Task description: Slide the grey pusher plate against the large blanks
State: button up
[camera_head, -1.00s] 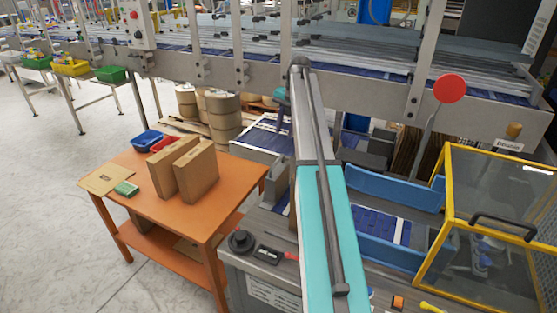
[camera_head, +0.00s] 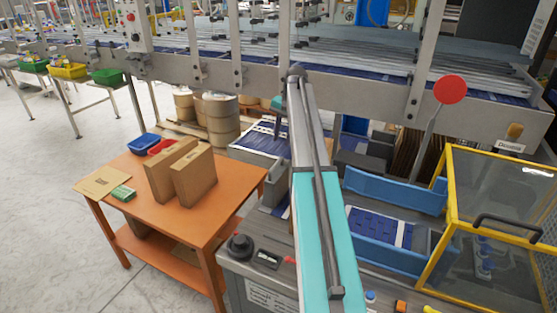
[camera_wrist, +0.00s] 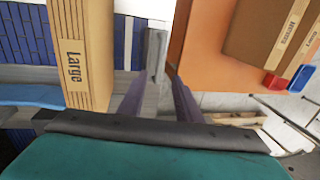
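The large blanks (camera_wrist: 82,50) are a brown cardboard stack with "Large" printed on its edge, at the upper left of the wrist view. A light grey upright plate (camera_wrist: 155,50), which looks like the pusher plate, stands to the right of them with a gap between. My gripper (camera_wrist: 155,76) has its two dark fingers apart, one to each side of the plate's lower part in the picture. I see no clear contact between fingers and plate. In the head view my arm hides the gripper, and I cannot make out the plate or the large blanks there.
An orange table (camera_head: 220,185) with brown cartons (camera_head: 180,172) and small bins stands left of my arm. Blue side walls (camera_head: 395,190) and a yellow-framed guard (camera_head: 450,190) are on the right. A red disc (camera_head: 450,89) stands behind them. The conveyor frame crosses the back.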

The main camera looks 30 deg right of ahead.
aim_at(276, 164)
jog(key=shift+w+a+f+p, duration=0.2)
jog(key=shift+w+f+p, duration=0.3)
jog(key=shift+f, duration=1.5)
jog(key=shift+w+a+f+p, duration=0.25)
jog(key=shift+f+p, duration=0.4)
jog(key=shift+f, duration=1.3)
jog(key=shift+w+a+f+p, duration=0.25)
jog(key=shift+f+p, duration=0.35)
jog(key=shift+f, duration=1.4)
jog(key=shift+c, duration=0.3)
grip_shut()
